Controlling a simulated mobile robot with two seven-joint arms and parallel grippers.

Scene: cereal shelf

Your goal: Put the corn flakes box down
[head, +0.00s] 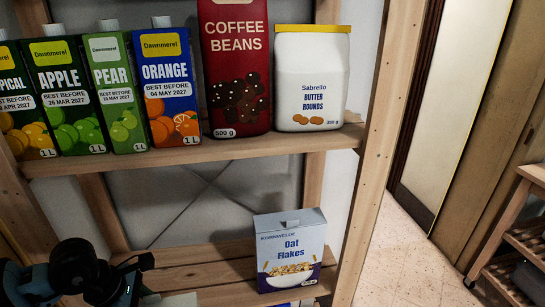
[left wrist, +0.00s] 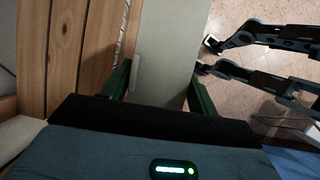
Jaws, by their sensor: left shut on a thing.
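My left gripper (left wrist: 161,75) shows in the left wrist view with its green fingers on either side of a pale grey-green box (left wrist: 170,35), shut on it. No print shows on the visible face, so I cannot read that it is the corn flakes box. In the head view my left gripper (head: 130,284) is at the bottom left, low in front of the shelf unit. A whitish surface (head: 172,300) shows just right of it at the bottom edge, possibly part of the held box.
An Oat Flakes box (head: 289,250) stands upright on the lower shelf (head: 205,270), with bare board left of it. The upper shelf (head: 230,151) holds juice cartons (head: 103,100), coffee beans (head: 236,65) and butter rounds (head: 311,80). A wooden trolley (head: 520,215) stands right.

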